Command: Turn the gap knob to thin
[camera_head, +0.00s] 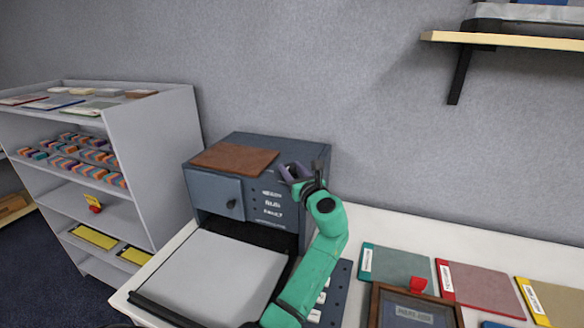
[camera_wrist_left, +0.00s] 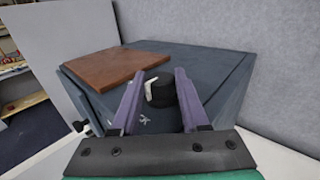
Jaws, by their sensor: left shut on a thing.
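A blue-grey machine (camera_head: 215,187) stands on the table against the wall, with a brown panel (camera_head: 233,158) on its top. My left gripper (camera_head: 294,171) is at the machine's upper right. In the left wrist view, the purple fingers of the gripper (camera_wrist_left: 159,82) are on either side of a black round knob (camera_wrist_left: 164,95) with a white pointer mark on its left side. The gripper is shut on this knob. In the head view the knob is hidden by the gripper. Its scale and the thin mark are not readable. My right gripper is not in view.
A small door with a black handle (camera_head: 231,204) is on the machine's front, left of white labels. A pale flat tray (camera_head: 215,275) lies before it. Coloured folders (camera_head: 480,287) and a wood-framed sign (camera_head: 412,308) lie at right. A grey shelf (camera_head: 150,150) stands at left.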

